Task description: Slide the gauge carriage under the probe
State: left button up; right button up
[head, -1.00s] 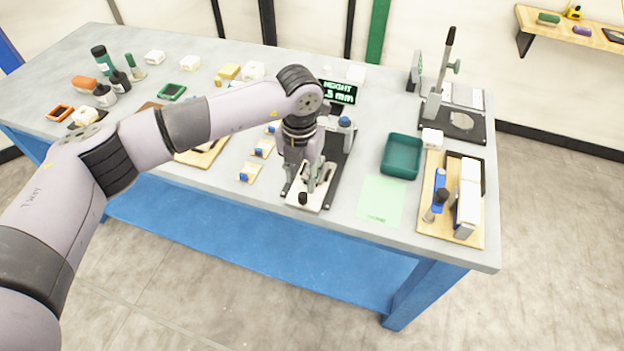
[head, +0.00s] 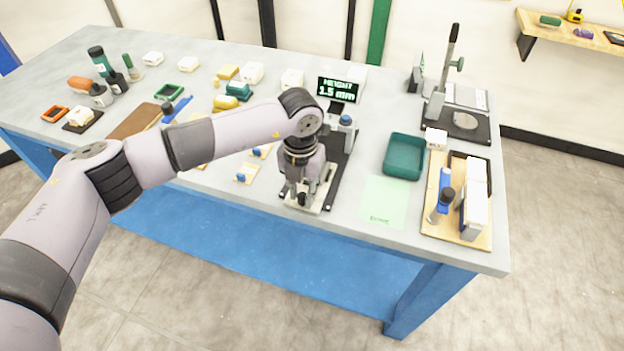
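The height gauge has a dark base (head: 340,170) near the front edge of the table and a display (head: 338,90) reading "HEIGHT 1.5 mm". A blue-topped post (head: 346,122) stands on the base. The pale carriage plate (head: 324,196) is at the front end of the base. My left gripper (head: 303,198) points down over the front of the carriage, at its dark knob, which the fingers largely cover. I cannot tell whether the fingers are closed on it. My arm hides the probe tip and the middle of the gauge. My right gripper is not in view.
Small blue-and-cream pieces (head: 246,173) lie left of the gauge. To the right are a green mat (head: 384,202), a teal tray (head: 404,157), a wooden board (head: 428,222) with blue and white items, and a lever press (head: 441,95). Several bottles and blocks stand at the far left.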

pick_arm(q)
grip_shut()
jog(key=shift+w+d+b, duration=0.1)
jog(key=shift+w+b, duration=0.35)
jog(key=shift+b, duration=0.05)
jog(key=shift+w+d+b, duration=0.5)
jog(key=shift+w+b, duration=0.85)
jog(key=shift+w, duration=0.15)
jog(key=shift+w+d+b, duration=0.55)
jog(key=shift+w+b, duration=0.85)
jog(key=shift+w, duration=0.15)
jog(key=shift+w+d+b, duration=0.5)
jog(key=shift+w+b, duration=0.85)
jog(key=shift+w, duration=0.15)
jog(key=o, duration=0.6)
grip_release()
jog(key=shift+c, duration=0.2)
jog(key=shift+r, duration=0.15)
